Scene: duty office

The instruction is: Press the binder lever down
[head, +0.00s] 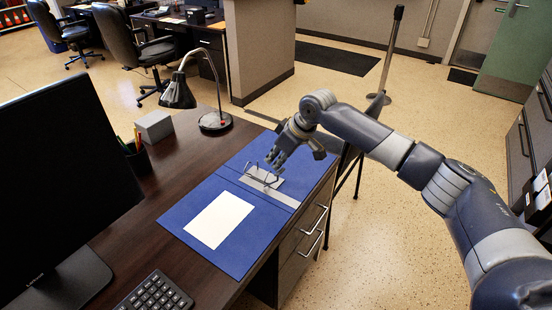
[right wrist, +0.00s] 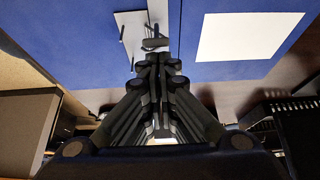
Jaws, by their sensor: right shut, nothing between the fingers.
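The blue binder (head: 205,258) lies open on the dark desk, with a white sheet (head: 219,219) on its near cover. Its metal lever mechanism (head: 262,180) sits on a pale plate near the spine; thin wire parts stand up from it. My right gripper (head: 277,162) is shut and empty, pointing down just above the mechanism. In the right wrist view the closed fingers (right wrist: 156,58) reach to a dark lever end (right wrist: 155,43) beside the metal plate (right wrist: 138,22). I cannot tell whether they touch. My left gripper is out of view.
A desk lamp (head: 214,122), a pen cup (head: 137,158) and a grey box (head: 154,126) stand behind the binder. A monitor (head: 60,180) and keyboard (head: 155,294) are to the left. Drawers (head: 302,240) are below the desk's right edge.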

